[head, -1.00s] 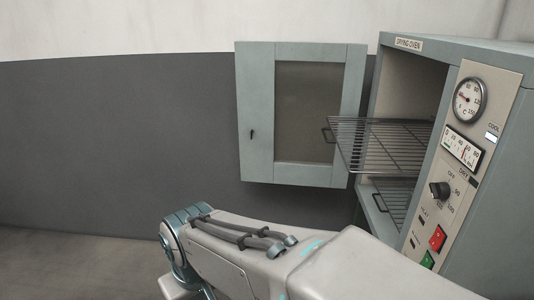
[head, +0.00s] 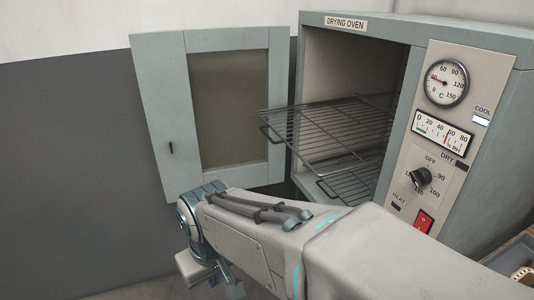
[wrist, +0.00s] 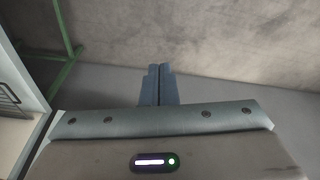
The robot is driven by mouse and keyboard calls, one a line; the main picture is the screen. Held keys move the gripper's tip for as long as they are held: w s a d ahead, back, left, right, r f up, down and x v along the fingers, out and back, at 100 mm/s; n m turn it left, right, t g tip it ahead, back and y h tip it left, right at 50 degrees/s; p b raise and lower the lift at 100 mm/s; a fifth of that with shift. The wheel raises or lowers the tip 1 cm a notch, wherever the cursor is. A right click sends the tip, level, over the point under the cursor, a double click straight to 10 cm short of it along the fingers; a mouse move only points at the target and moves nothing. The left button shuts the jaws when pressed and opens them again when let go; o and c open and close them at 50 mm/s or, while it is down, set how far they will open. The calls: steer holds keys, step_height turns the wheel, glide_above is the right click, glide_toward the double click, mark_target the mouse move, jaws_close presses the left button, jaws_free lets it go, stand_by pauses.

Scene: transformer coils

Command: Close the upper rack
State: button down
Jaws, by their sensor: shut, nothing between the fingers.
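The upper rack (head: 335,128) is a dark wire shelf in the grey-green drying oven (head: 355,22). It sticks out of the oven's open front to the left, with a small handle loop at its front edge. The lower rack (head: 350,180) sits beneath it and also shows its handle loop near the opening. The oven door (head: 225,110) stands wide open at the left. My arm crosses the lower part of the head view, below the racks. My gripper shows in the wrist view (wrist: 159,70), with its two fingers together and empty, pointing over bare floor and apart from the racks.
The control panel (head: 440,130) with dial, meter, knob and red switch is on the oven's right front. A wooden tray edge (head: 515,262) shows at the lower right. A green frame (wrist: 65,60) stands at the wrist view's left. The floor ahead of the fingers is clear.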

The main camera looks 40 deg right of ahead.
steer(key=w+d+r+n+g+h+p, duration=0.2)
steer(key=w+d+n+g+h+p, duration=0.2)
steer(key=d+n+g+h+p, duration=0.55)
steer(key=n+t+h+p, duration=0.1)
steer(key=n+t+h, duration=0.2)
steer(key=n+h, duration=0.4)
glide_toward(310, 168)
steer(key=shift+m+h, duration=0.45)
steer(key=shift+m, duration=0.2)
steer(key=p+x, duration=0.1)
steer(key=x, duration=0.1)
steer(key=p+x, duration=0.2)
steer(key=x, duration=0.1)
steer(key=shift+s+d+f, duration=0.1)
steer(key=shift+d+f, duration=0.25)
steer(key=shift+s+d+f+p, duration=0.1)
steer(key=shift+d+p, duration=0.25)
steer(key=shift+d, duration=0.2)
